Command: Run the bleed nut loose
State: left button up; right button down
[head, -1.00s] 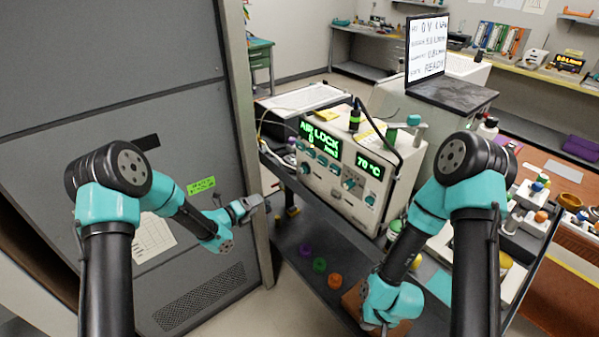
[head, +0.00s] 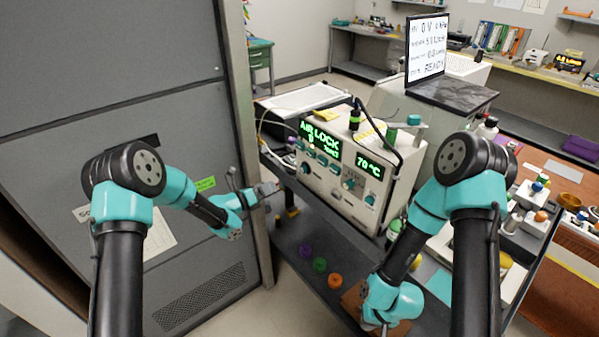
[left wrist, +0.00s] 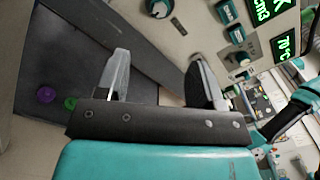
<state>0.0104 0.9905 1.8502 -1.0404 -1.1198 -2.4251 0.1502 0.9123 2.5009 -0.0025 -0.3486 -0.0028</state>
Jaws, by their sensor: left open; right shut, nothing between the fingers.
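A cream instrument box (head: 325,192) with a green "AIR LOCK" display, a 70 °C display and several teal knobs stands on the dark cart; its panel also shows in the left wrist view (left wrist: 182,40). I cannot tell for sure which part is the bleed nut. My left gripper (head: 270,188) is just left of the box's lower left side. In the left wrist view my left gripper (left wrist: 160,82) has its fingers wide apart with nothing between them, in front of the panel's lower edge. My right gripper (head: 373,326) is low at the cart's front, shut and empty, its tips partly hidden.
Purple (head: 305,251), green (head: 320,265) and orange (head: 335,281) rings lie on the cart's dark shelf. A grey cabinet (head: 120,60) stands close on the left, beside my left arm. A black hose (head: 383,140) arches over the box's right side.

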aim_at(300, 171)
pick_arm(q)
jog(key=x, duration=1.5)
jog(key=shift+c, duration=0.2)
jog(key=c, duration=0.9)
jog(key=shift+n, duration=0.4)
